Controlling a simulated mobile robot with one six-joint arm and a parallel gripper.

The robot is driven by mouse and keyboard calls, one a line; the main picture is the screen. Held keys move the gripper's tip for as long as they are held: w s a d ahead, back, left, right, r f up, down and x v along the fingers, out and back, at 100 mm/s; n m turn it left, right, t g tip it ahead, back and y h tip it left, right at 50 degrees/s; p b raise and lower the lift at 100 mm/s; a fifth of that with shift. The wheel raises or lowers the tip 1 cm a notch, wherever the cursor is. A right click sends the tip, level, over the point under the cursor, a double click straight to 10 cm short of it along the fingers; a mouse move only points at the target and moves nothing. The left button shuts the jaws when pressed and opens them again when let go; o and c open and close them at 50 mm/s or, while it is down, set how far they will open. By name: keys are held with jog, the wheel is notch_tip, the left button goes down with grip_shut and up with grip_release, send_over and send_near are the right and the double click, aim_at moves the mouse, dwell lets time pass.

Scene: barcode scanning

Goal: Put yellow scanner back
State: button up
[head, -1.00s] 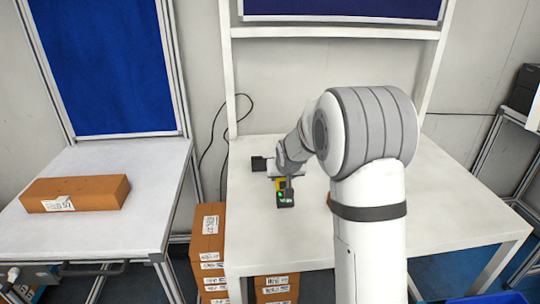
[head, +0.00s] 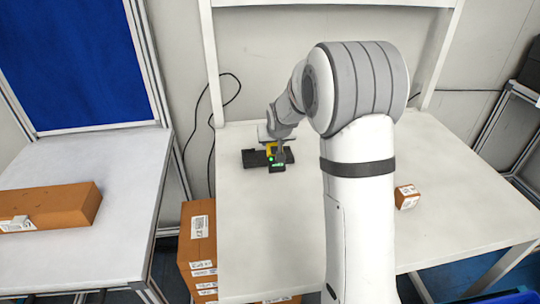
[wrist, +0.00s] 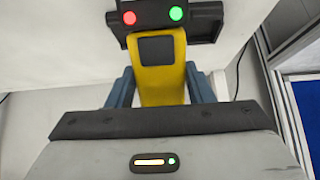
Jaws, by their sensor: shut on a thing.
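The yellow scanner (wrist: 162,68) is between the fingers of my gripper (wrist: 160,88) in the wrist view. The gripper is shut on its yellow body. The scanner's dark end shows a red and a green light at the top of that view. In the head view the scanner (head: 271,149) is at the back left of the white table, over or against a black holder (head: 252,158). My gripper (head: 278,147) partly hides it there. I cannot tell whether the scanner touches the holder or is seated in it.
A small brown box (head: 406,197) stands on the white table (head: 262,240) to the right of my arm. A long brown box (head: 45,207) lies on the left table (head: 95,235). Stacked boxes (head: 198,250) stand between the tables. The white table's front left is clear.

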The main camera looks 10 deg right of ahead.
aim_at(263, 156)
jog(key=shift+w+a, duration=0.25)
jog(key=shift+w+n+g+y, duration=0.3)
jog(key=shift+w+n+y, duration=0.2)
jog(key=shift+w+n, duration=0.2)
jog(key=w+n+g, duration=0.1)
jog(key=n, duration=0.1)
jog(key=w+n+g+y, duration=0.1)
jog(key=w+n, duration=0.1)
jog(key=w+a+n+g+p, duration=0.1)
jog(key=w+n+g, duration=0.1)
jog(key=n, duration=0.1)
jog(key=shift+y, duration=0.4)
jog(key=f+n+g+h+p, duration=0.1)
jog(key=f+n, duration=0.1)
jog(key=n, duration=0.1)
jog(key=w+f+n+g+p, duration=0.1)
jog(key=f+n, duration=0.2)
jog(key=a+f+n+h+p, duration=0.1)
jog(key=f+n, duration=0.2)
jog(key=shift+w+f+n+g+h, duration=0.1)
jog(key=shift+w+n+g+h, duration=0.2)
jog(key=shift+g, duration=0.1)
jog(key=shift+f+b, duration=0.4)
jog(key=shift+f, duration=0.3)
jog(key=o, duration=1.1)
jog(key=shift+o, duration=0.2)
